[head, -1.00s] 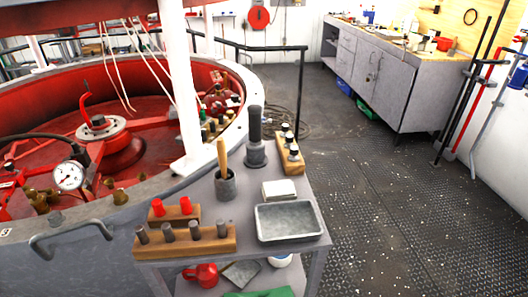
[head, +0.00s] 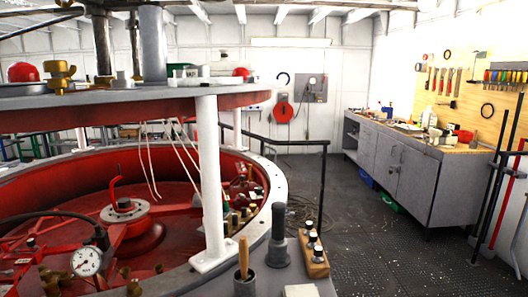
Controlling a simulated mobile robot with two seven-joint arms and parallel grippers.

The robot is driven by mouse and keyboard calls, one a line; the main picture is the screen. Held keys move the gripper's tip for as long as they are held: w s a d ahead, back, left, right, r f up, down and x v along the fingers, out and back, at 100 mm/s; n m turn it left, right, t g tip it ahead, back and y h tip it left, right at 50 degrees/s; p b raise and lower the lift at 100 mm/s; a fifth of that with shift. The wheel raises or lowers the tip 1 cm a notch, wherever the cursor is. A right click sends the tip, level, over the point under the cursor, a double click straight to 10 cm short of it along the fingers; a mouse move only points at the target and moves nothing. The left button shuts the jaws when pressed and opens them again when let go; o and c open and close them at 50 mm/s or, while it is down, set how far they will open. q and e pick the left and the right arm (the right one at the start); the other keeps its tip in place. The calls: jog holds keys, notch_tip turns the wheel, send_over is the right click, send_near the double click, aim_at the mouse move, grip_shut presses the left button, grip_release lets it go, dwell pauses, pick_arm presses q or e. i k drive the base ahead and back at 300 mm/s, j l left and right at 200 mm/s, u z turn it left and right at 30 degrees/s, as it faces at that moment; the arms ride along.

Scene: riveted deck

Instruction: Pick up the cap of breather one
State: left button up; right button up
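No label that reads breather one shows in the head view, so I cannot tell which part it is. On the raised grey deck (head: 130,101) stand a red domed cap (head: 23,72) at the far left and a brass fitting (head: 60,75) to the right of it. A second, smaller red cap (head: 240,72) sits near the deck's right end, partly behind other parts. Neither of my grippers is in view.
A white post (head: 211,170) holds up the deck above the red-lined round pit (head: 60,200).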

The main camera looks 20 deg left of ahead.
aim_at(19, 72)
jog(key=u, duration=1.25)
